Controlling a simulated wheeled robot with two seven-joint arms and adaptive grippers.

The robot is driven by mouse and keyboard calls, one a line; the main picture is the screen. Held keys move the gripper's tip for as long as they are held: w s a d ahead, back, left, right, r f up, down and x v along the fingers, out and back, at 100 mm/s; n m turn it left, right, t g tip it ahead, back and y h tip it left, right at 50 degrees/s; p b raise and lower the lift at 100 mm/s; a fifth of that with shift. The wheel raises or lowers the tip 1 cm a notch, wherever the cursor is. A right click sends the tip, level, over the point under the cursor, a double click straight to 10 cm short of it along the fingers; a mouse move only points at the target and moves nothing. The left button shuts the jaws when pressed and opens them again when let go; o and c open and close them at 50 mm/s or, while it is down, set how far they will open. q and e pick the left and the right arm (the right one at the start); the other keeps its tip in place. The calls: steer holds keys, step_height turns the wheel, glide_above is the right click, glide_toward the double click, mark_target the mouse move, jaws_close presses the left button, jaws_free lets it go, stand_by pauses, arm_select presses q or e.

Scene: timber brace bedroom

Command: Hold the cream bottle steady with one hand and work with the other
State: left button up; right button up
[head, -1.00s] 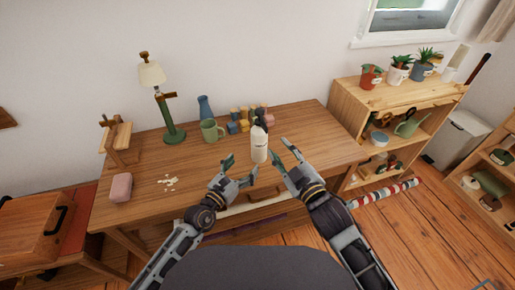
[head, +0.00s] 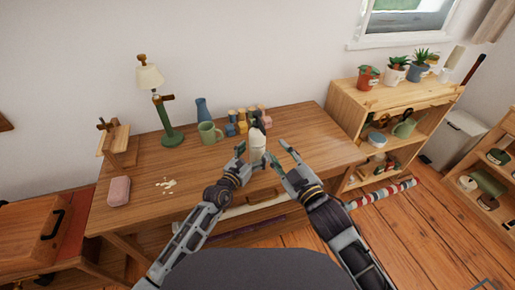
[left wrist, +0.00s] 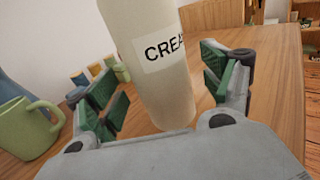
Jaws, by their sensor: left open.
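In the left wrist view the bottle (left wrist: 158,85) shows a label reading "CREA". My left gripper (head: 253,158) is open, with its green-padded fingers on either side of the bottle; a gap shows on the left side, and contact on the right cannot be told. My right gripper (head: 279,153) is open and empty, just right of the bottle.
A green mug (head: 207,133), a blue vase (head: 203,109) and several small coloured jars (head: 240,120) stand behind and left of the bottle. A lamp (head: 170,138), a pink block (head: 119,191) and pale scraps (head: 166,185) are farther left. The desk's right end is clear.

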arm_select(q)
steer(key=shift+x, duration=1.35)
